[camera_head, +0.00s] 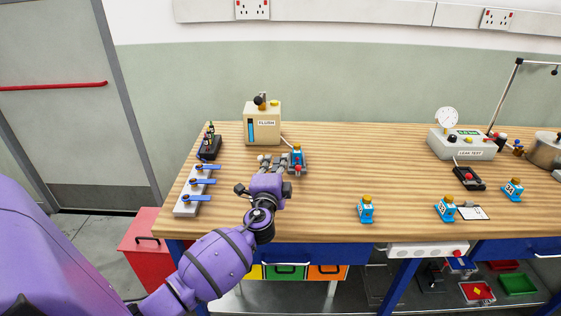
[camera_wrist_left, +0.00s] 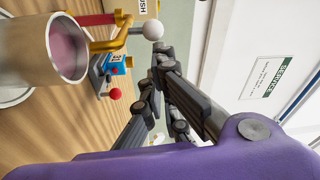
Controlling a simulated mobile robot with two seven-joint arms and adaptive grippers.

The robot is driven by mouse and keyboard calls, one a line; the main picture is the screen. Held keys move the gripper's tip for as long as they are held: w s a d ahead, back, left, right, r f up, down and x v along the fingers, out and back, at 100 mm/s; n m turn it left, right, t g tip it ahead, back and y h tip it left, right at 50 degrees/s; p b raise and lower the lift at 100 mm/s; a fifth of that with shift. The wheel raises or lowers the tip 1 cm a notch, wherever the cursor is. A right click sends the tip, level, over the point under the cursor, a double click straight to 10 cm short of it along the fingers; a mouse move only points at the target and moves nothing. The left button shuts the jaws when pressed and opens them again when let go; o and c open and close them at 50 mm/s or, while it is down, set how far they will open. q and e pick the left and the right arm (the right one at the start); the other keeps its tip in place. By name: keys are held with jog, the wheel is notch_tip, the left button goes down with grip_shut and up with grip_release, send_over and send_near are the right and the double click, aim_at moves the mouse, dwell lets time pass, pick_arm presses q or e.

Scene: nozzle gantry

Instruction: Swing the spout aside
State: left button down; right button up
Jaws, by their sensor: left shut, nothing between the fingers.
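A small blue stand (camera_head: 297,158) with a yellow top and a red knob is on the bench. It also shows in the left wrist view (camera_wrist_left: 116,66). There, a yellow bent pipe (camera_wrist_left: 112,43), apparently the spout, runs from it and ends near a white ball (camera_wrist_left: 153,30). My left gripper (camera_head: 270,160) is just left of the stand. In the left wrist view its shut, empty fingertips (camera_wrist_left: 153,77) are just below the white ball; I cannot tell if they touch it. A metal cup (camera_wrist_left: 32,45) with a pinkish inside is near the pipe. My right gripper is not in view.
A beige FLUSH box (camera_head: 262,133) stands behind the gripper. A valve strip with blue levers (camera_head: 187,206) and a dark bottle rack (camera_head: 209,148) are at left. A leak-test unit (camera_head: 460,145) is at right. The bench middle is clear.

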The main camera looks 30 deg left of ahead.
pick_arm(q)
jog(key=shift+s, duration=0.1)
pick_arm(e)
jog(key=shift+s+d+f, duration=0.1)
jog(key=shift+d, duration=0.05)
pick_arm(q)
jog(key=shift+s+a+m+h, duration=0.2)
jog(key=shift+m+h, duration=0.1)
jog(key=shift+h, duration=0.3)
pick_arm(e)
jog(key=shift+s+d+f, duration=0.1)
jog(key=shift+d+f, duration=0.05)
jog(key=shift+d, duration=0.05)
pick_arm(q)
jog(key=shift+s+a+f+m+t+h, duration=0.1)
jog(key=shift+s+m+t+h, duration=0.05)
jog(key=shift+m+t+h, duration=0.15)
